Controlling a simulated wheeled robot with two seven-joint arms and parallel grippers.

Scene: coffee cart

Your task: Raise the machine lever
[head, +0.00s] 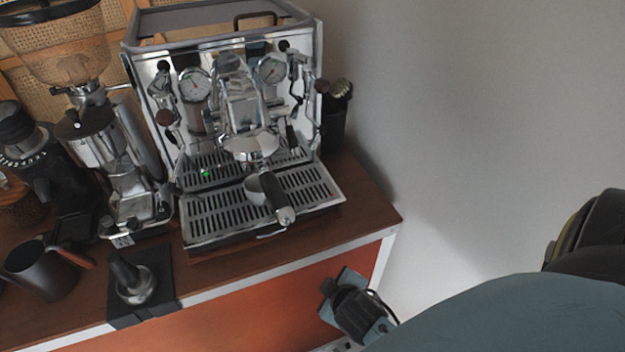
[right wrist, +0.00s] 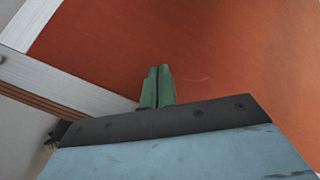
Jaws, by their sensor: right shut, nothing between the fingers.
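The chrome espresso machine (head: 225,110) stands on the wooden cart top in the head view. A small lever with a dark tip (head: 291,135) sits at the right side of its group head (head: 245,105) and appears to point down. A portafilter (head: 268,190) with a dark handle shows below the group, over the drip tray. My right gripper (head: 350,302) is low in front of the orange cart panel, well below and apart from the machine. In the right wrist view its green fingers (right wrist: 157,88) are together and empty. My left gripper is not in view.
A grinder (head: 105,150) stands left of the machine. A dark pitcher (head: 45,268) and a tamper (head: 132,280) on a black mat (head: 165,275) are at the front left. The cart's pale edge (head: 385,250) lies near my right gripper. A bare wall is to the right.

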